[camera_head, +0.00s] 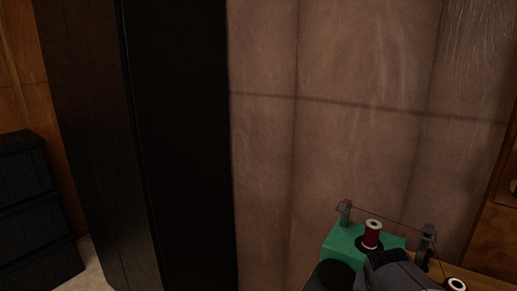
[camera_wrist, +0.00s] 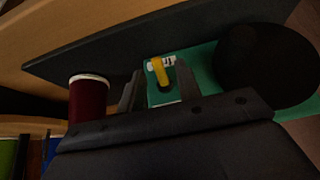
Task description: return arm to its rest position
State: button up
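My gripper (camera_wrist: 159,88) shows in the wrist view with its two dark fingers apart and nothing clearly held between them. Past the fingers is a green machine (camera_wrist: 205,62) with a small yellow part and a white label. A dark red spool (camera_wrist: 88,98) with a pale top stands just left of the fingers. In the head view, the green machine (camera_head: 343,242) sits at the bottom right with a red spool (camera_head: 372,235) upright on it. A dark grey part of my arm covers the machine's front there; the fingertips cannot be made out.
A large black round part (camera_wrist: 265,65) is right of the fingers, close by. Green and blue items (camera_wrist: 8,155) sit at the wrist view's lower left. In the head view, a tall black cabinet (camera_head: 180,140) and stacked dark boxes (camera_head: 30,210) stand left; a brown wall (camera_head: 340,130) is behind.

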jog(key=shift+w+r+g+y+p, duration=0.1)
jog(key=shift+r+g+y+p, duration=0.5)
jog(key=shift+p, duration=1.45)
jog(key=shift+w+d+g+p, duration=0.1)
jog(key=shift+g+p, duration=0.4)
jog(key=shift+p, duration=0.75)
jog(key=g+p, duration=0.1)
jog(key=p, duration=0.1)
jog(key=y+p, duration=0.1)
jog(key=p, duration=0.1)
jog(key=g+y+p, duration=0.1)
jog(key=shift+w+d+r+g+p, duration=0.2)
jog(key=shift+w+r+g+p, duration=0.1)
jog(key=shift+r+p, duration=0.1)
jog(key=shift+r, duration=1.35)
jog(key=shift+r, duration=0.1)
